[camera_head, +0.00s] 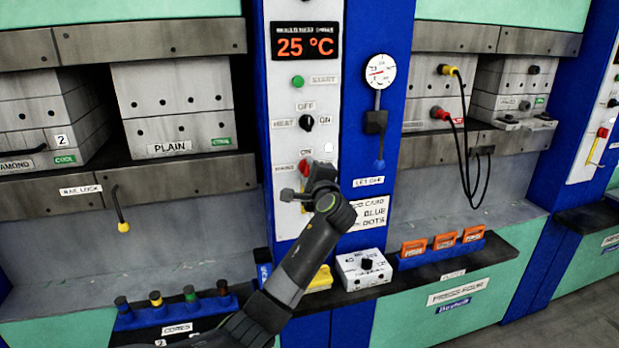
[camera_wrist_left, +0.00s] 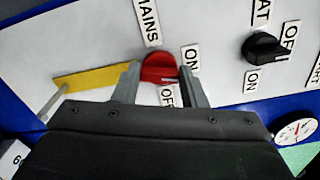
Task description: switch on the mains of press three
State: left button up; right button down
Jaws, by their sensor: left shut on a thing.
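The red mains knob (camera_head: 304,165) is on the white panel of a blue column in the head view, below the black heat knob (camera_head: 306,123). In the left wrist view the red knob (camera_wrist_left: 159,66) sits between the tips of my left gripper (camera_wrist_left: 158,74), which is shut on it. ON and OFF labels are beside the knob; I cannot tell which one it points to. In the head view my left gripper (camera_head: 316,184) reaches up from below and partly covers the knob and its labels. My right gripper is not in view.
A yellow strip (camera_wrist_left: 93,78) is on the panel left of the knob. Above it are a green start button (camera_head: 298,81) and a 25 °C display (camera_head: 306,41). A gauge (camera_head: 381,71) is to the right. A white box (camera_head: 363,270) stands on the ledge below.

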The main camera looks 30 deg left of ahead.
pick_arm(q)
jog(key=shift+f+n+b, duration=0.2)
jog(key=shift+n+b, duration=0.55)
jog(key=shift+n, duration=0.95)
jog(key=o, duration=1)
jog(key=shift+r, duration=0.1)
jog(key=b+v, duration=0.4)
jog(key=v, duration=1.3)
jog(key=shift+d, duration=0.25)
